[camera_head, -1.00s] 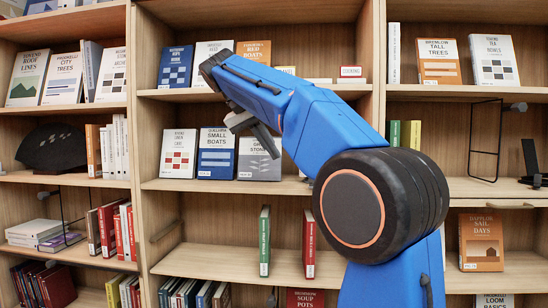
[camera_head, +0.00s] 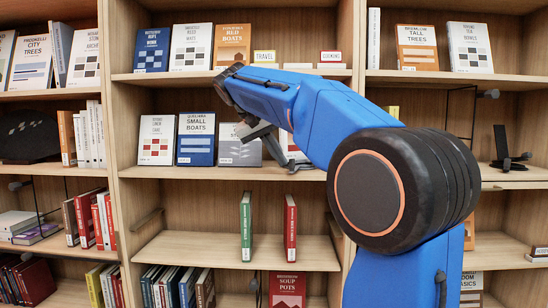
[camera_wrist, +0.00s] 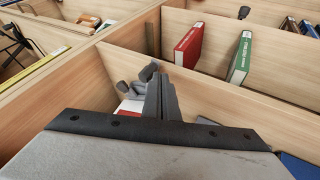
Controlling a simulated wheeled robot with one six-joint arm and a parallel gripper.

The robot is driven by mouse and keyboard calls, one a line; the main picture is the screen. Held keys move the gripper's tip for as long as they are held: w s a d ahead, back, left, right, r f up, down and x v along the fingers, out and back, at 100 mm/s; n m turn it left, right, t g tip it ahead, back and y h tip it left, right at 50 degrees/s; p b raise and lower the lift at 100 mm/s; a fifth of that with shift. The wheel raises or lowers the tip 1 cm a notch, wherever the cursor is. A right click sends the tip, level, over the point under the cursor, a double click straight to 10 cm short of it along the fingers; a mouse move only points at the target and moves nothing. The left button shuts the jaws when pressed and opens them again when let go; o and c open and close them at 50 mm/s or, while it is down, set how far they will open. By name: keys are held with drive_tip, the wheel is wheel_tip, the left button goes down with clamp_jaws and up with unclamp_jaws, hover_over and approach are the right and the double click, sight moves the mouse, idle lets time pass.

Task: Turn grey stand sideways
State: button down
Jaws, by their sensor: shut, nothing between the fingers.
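A dark stand (camera_head: 508,152) with an upright back plate and a low foot stands on the middle shelf of the right bay in the head view. It looks near black, and I cannot be sure it is the grey stand. It is not clearly seen in the wrist view. My gripper (camera_head: 260,132) is shut and empty in front of the middle bay, well left of the stand. My gripper's closed fingers (camera_wrist: 160,90) also show in the wrist view, with small grey pieces beside them that I cannot identify.
Face-out books, such as Small Boats (camera_head: 196,138), stand behind my gripper. A green book (camera_head: 246,226) and a red book (camera_head: 290,228) stand on the shelf below. A wire bookend (camera_head: 460,115) stands left of the dark stand. The shelf around the stand looks mostly bare.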

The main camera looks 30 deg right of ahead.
drive_tip(key=shift+s, duration=0.1)
idle(0.3)
drive_tip(key=shift+s+d+n+t, duration=0.5)
drive_tip(key=shift+s+d+n, duration=0.15)
drive_tip(key=shift+s, duration=0.25)
drive_tip(key=s+d+n+t+y, duration=0.2)
drive_tip(key=s+d+n, duration=0.4)
drive_tip(key=d, duration=0.7)
drive_tip(key=shift+s+t, duration=0.2)
drive_tip(key=shift+t, duration=0.5)
drive_tip(key=shift+d, duration=0.1)
